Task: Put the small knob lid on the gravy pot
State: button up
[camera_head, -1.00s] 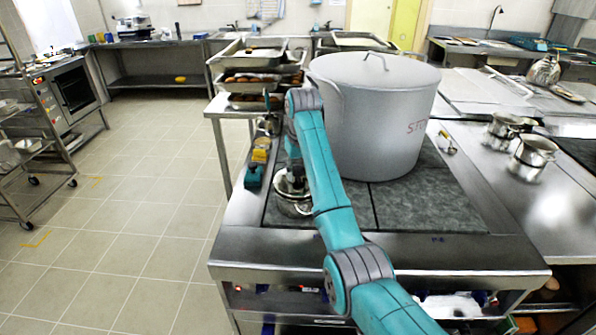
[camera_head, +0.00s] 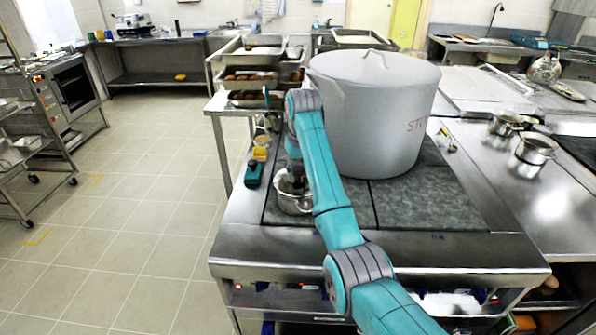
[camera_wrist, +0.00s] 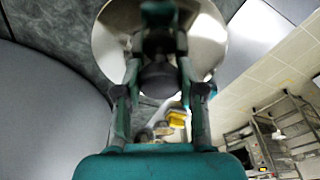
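The gravy pot (camera_head: 296,206), a small shiny metal pot, stands on the dark hob at the left, beside the big stockpot (camera_head: 372,125). My gripper (camera_head: 293,180) is right above it, partly hidden by my teal arm. In the wrist view, the small lid (camera_wrist: 112,42) is a shiny round disc with a dark knob (camera_wrist: 158,82). The knob sits between the two fingers of my gripper (camera_wrist: 159,70), which appear closed on it. The lid is at or just over the pot's mouth. Whether its rim is fully seated on the pot is too small to tell.
The stockpot stands close on the right of my arm. A teal-and-dark item (camera_head: 254,174) and a yellow item (camera_head: 260,153) lie at the counter's left edge. Trays of food (camera_head: 250,85) stand behind. Small pots (camera_head: 533,150) are on the right counter.

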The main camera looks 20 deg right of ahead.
jog(key=o, duration=0.5)
jog(key=shift+r, duration=0.1)
